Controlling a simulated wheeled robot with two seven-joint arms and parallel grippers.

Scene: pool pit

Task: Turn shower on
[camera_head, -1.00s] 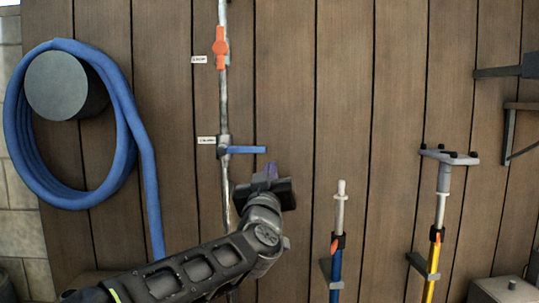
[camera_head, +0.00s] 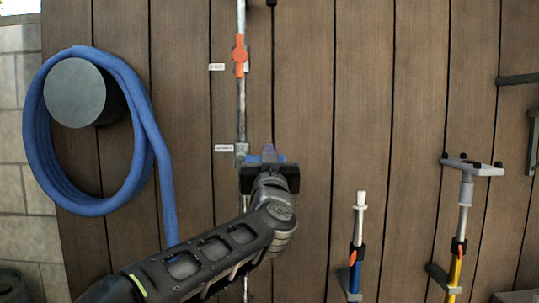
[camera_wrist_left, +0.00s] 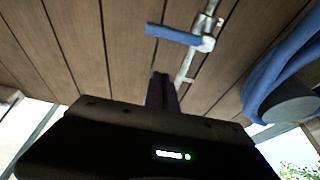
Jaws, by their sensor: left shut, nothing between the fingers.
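A blue lever handle (camera_wrist_left: 172,34) sits on a valve (camera_wrist_left: 205,42) on a metal pipe (camera_head: 241,112) against the wooden wall. In the head view the lever is mostly hidden behind my left gripper (camera_head: 268,154); the valve body (camera_head: 241,152) shows just left of it. In the left wrist view the lever points sideways, across the pipe, and a gap shows between it and the fingertips of my left gripper (camera_wrist_left: 163,78). The left gripper is shut and empty. A red-orange handle (camera_head: 239,55) higher on the pipe lies along it. My right gripper is not seen.
A coiled blue hose (camera_head: 135,150) hangs on a dark round holder (camera_head: 75,92) at left. Poles with a white tip (camera_head: 360,210) and a grey bracket head (camera_head: 472,166) stand at right.

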